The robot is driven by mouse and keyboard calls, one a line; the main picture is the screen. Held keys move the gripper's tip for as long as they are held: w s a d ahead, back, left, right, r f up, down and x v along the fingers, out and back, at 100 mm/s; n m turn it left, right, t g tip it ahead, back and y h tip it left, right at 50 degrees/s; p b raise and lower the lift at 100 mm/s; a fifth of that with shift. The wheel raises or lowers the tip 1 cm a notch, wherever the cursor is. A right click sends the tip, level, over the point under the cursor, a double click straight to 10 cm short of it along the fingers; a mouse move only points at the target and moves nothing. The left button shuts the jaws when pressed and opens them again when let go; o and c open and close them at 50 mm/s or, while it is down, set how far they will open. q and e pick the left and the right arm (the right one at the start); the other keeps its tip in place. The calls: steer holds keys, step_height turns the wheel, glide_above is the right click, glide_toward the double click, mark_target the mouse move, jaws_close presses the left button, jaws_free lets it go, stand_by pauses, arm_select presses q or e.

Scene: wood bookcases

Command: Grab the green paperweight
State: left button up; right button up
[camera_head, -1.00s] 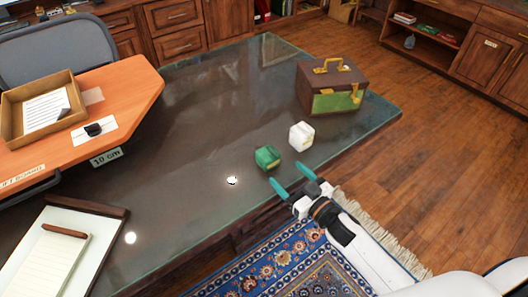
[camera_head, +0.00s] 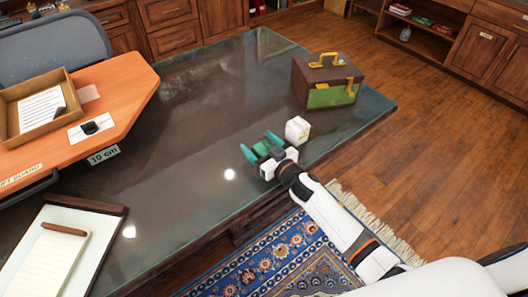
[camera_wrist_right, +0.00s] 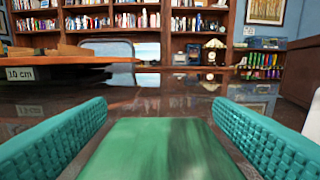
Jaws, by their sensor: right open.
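The green paperweight (camera_head: 263,148) sits on the dark glass-topped table (camera_head: 180,130), near its front edge. My right gripper (camera_head: 260,147) is open around it, with one teal finger on each side; the gripper partly hides it in the head view. My left gripper is in neither view.
A white block (camera_head: 297,130) stands just right of the gripper. A brown and green box (camera_head: 328,80) with a yellow handle is behind it. An orange raised board (camera_head: 120,100) with a tray is at the left. A clipboard (camera_head: 60,250) lies front left. The table's middle is clear.

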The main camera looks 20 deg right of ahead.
steer(key=shift+c, duration=0.4)
steer(key=c, duration=1.2)
steer(key=shift+r, duration=0.15)
steer(key=shift+c, duration=0.6)
